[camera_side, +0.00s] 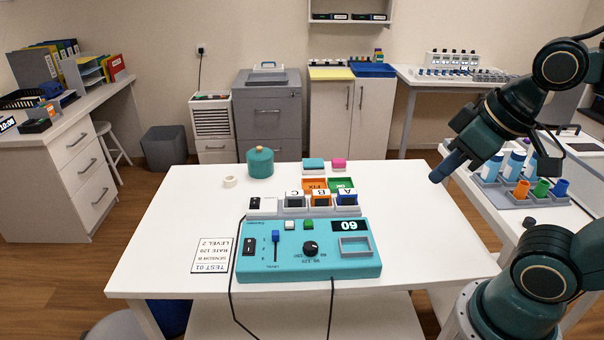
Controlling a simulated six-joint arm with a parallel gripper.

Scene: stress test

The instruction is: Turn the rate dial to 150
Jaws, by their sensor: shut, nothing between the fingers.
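The rate dial is a round black knob (310,248) on the front of a teal control box (262,265), with numbers printed around it. The numbers are small and appear upside down from this side. The box also has a black rocker switch (249,247), a blue slider (275,236), and white and green buttons. My gripper (437,176) is shut and empty, above the table's right side, up and to the right of the box and well apart from the dial.
A card (212,255) reading TEST 01, SENSOR B, RATE 120, LEVEL 2 lies left of the box. Sensor blocks marked A, B and C (294,203) stand behind it. A teal canister (260,163) and tape roll (230,182) are farther back. The table's right side is clear.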

